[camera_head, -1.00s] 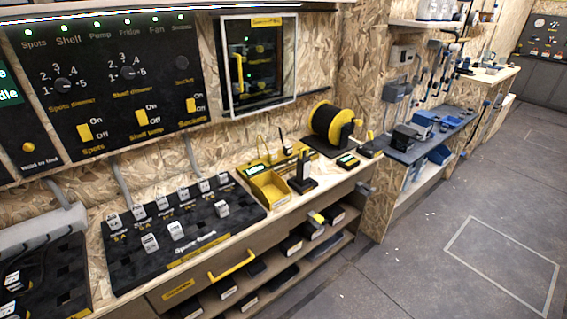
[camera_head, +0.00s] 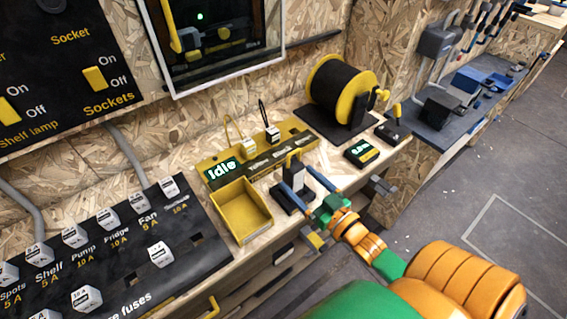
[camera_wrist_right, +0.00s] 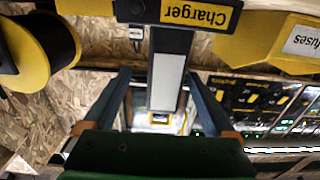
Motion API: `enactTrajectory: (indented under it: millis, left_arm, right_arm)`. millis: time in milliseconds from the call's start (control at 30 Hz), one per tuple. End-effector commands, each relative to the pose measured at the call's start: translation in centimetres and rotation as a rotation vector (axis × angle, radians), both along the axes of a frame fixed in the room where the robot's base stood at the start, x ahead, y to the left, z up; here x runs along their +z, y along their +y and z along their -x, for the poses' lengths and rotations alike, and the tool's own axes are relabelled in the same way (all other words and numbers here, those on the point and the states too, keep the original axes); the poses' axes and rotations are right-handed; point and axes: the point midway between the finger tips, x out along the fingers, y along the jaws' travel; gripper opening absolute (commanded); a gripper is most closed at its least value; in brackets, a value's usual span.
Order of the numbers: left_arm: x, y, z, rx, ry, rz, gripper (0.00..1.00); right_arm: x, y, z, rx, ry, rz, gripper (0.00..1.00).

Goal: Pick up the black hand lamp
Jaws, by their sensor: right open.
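The black hand lamp (camera_head: 293,170) stands upright in its dark charger base on the wooden bench, right of the yellow tray. In the right wrist view the lamp (camera_wrist_right: 168,65) shows a pale front panel, below the yellow "Charger" label (camera_wrist_right: 200,15). My right gripper (camera_head: 296,178) reaches in from the lower right, open, with one blue-grey finger on each side of the lamp. In the right wrist view its fingers (camera_wrist_right: 157,78) flank the lamp with gaps visible. The fingers hide part of the lamp and base. My left gripper is not in view.
The empty yellow tray (camera_head: 242,212) stands close left of the charger. A cable reel (camera_head: 340,95) stands behind to the right, with a small green-lit display box (camera_head: 362,152) before it. The yellow "Idle" panel (camera_head: 222,170) lies behind. The fuse board (camera_head: 130,255) is at left.

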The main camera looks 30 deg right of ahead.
Motion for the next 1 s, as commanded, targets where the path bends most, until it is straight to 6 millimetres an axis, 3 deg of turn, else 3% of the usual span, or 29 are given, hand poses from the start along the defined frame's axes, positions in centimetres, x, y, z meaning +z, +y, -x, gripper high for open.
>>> enactTrajectory:
  millis: [300, 533, 567, 867, 1000]
  left_arm:
    - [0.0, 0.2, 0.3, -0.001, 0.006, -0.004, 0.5]
    - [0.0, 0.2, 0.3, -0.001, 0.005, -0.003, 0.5]
    - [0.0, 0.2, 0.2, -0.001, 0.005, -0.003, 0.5]
    - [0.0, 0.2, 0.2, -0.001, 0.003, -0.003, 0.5]
    - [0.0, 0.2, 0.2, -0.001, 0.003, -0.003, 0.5]
  right_arm:
    - [-0.2, 0.9, -5.5, 0.0, 0.0, 0.001, 0.9]
    - [-0.3, 1.0, -5.8, 0.0, 0.004, 0.001, 0.9]
    - [-0.3, 1.0, -5.8, 0.0, 0.004, 0.001, 0.85]
    - [-0.3, 1.0, -5.8, 0.0, 0.004, 0.0, 0.04]
    - [-0.3, 1.0, -5.8, 0.0, 0.003, 0.001, 0.0]
